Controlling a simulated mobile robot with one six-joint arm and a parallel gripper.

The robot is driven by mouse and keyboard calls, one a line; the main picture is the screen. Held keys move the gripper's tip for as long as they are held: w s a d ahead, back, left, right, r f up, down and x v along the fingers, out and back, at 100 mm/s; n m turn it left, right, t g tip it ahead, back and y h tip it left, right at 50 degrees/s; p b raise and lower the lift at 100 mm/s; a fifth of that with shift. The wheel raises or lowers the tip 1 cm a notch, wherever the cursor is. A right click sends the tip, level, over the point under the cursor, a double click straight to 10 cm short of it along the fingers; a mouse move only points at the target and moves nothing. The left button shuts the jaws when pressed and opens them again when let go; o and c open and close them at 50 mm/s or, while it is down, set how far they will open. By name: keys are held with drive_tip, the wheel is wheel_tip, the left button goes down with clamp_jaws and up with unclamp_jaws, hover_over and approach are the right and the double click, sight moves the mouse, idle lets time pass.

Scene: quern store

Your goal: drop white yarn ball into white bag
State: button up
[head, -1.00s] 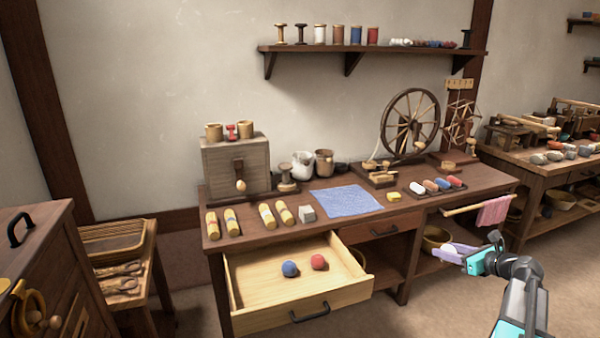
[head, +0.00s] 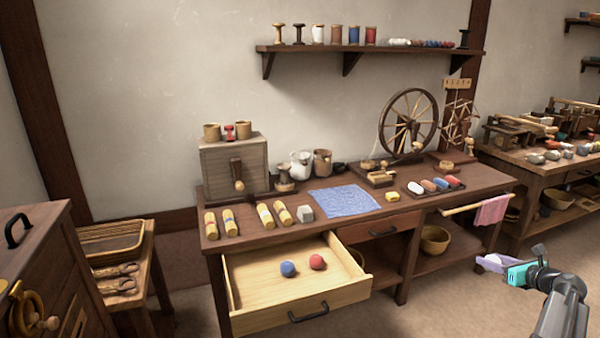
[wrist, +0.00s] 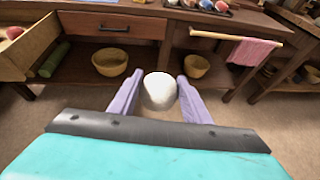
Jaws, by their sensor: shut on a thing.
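The white yarn ball (wrist: 159,92) sits between the two lilac fingers of my gripper (wrist: 158,96) in the wrist view, and the gripper is shut on it. In the head view my gripper (head: 492,262) is at the lower right, in front of the right end of the workbench and below its top. The white bag (head: 301,166) stands upright on the back of the workbench, left of a brown bag (head: 322,163). The ball is well away from the white bag, to its right and lower.
An open drawer (head: 345,293) with a blue ball (head: 288,269) and a red ball (head: 317,262) juts from the workbench (head: 400,212). A blue cloth (head: 345,200) lies before the bags. A spinning wheel (head: 408,125) stands to their right. A pink towel (wrist: 255,52) hangs from a rail.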

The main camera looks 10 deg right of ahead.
idle(0.4)
drive_tip(key=w+a+r+n+g+y, duration=0.1)
drive_tip(key=w+a+r+n+y, duration=0.1)
drive_tip(key=a, duration=0.8)
drive_tip(key=w+a+r+n+y, duration=0.1)
drive_tip(key=w+a+y, duration=0.1)
drive_tip(key=a, duration=0.8)
drive_tip(key=w+a+r+n+g+y, duration=0.1)
drive_tip(key=w+a+r+n+y, duration=0.1)
drive_tip(key=a, duration=0.8)
drive_tip(key=s+a+r+n+g+y, duration=0.1)
drive_tip(key=s+a+n+y, duration=0.1)
drive_tip(key=a, duration=1)
drive_tip(key=s+a+r+n+g+y, duration=0.1)
drive_tip(key=s+a+r+n+g, duration=0.1)
drive_tip(key=a, duration=1)
drive_tip(key=shift+s+r+n+y, duration=0.15)
drive_tip(key=shift+s+n+y, duration=0.25)
drive_tip(key=shift+s, duration=0.2)
drive_tip(key=shift+d+g, duration=0.1)
drive_tip(key=shift+g, duration=0.2)
